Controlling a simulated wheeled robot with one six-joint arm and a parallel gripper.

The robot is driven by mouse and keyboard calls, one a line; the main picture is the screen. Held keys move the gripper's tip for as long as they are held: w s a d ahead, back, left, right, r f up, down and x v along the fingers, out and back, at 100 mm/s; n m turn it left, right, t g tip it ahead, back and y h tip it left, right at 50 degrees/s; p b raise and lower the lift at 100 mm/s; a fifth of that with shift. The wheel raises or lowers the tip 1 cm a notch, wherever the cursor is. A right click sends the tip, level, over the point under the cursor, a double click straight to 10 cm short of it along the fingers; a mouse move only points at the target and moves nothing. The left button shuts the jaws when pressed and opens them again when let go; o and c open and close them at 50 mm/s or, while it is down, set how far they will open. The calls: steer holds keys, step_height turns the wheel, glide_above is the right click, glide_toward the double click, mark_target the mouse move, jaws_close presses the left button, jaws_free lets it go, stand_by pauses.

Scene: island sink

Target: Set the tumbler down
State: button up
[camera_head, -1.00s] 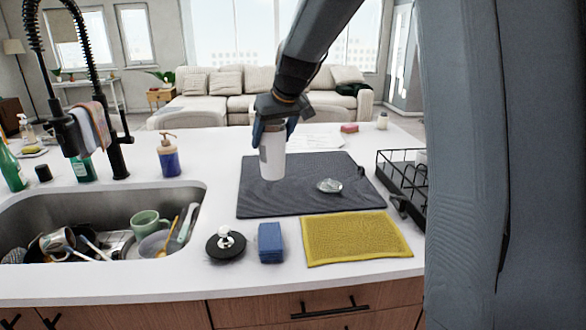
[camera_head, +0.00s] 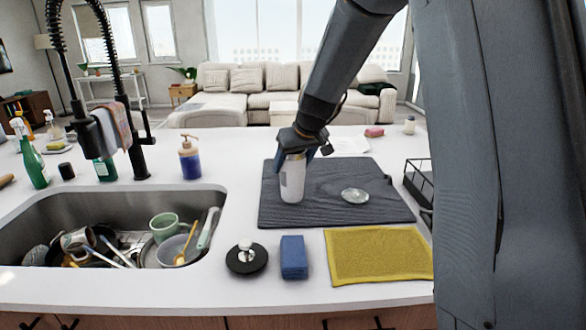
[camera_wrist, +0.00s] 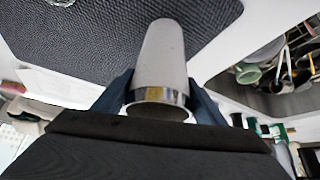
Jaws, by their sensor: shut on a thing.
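The tumbler (camera_head: 292,182) is a white cup with a metallic band near the end in my gripper. It is upright at the left part of the dark grey mat (camera_head: 330,210). My gripper (camera_head: 293,157) is shut on its upper end from above. In the wrist view the tumbler (camera_wrist: 160,60) sits between the two blue fingers, over the mat (camera_wrist: 110,35). Its base looks at or very close to the mat; I cannot tell whether it touches.
A clear glass lid-like disc (camera_head: 355,196) lies on the mat, right of the tumbler. A yellow cloth (camera_head: 378,254), blue sponge (camera_head: 293,257) and black disc-shaped item (camera_head: 246,259) lie in front. The sink (camera_head: 40,212) with dishes is left, a black rack (camera_head: 418,180) right.

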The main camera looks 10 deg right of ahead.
steer(key=shift+f, duration=1.1)
steer(key=o, duration=1.4)
steer(key=b+v, duration=0.1)
steer(key=v, duration=1.1)
steer(key=shift+b, duration=0.35)
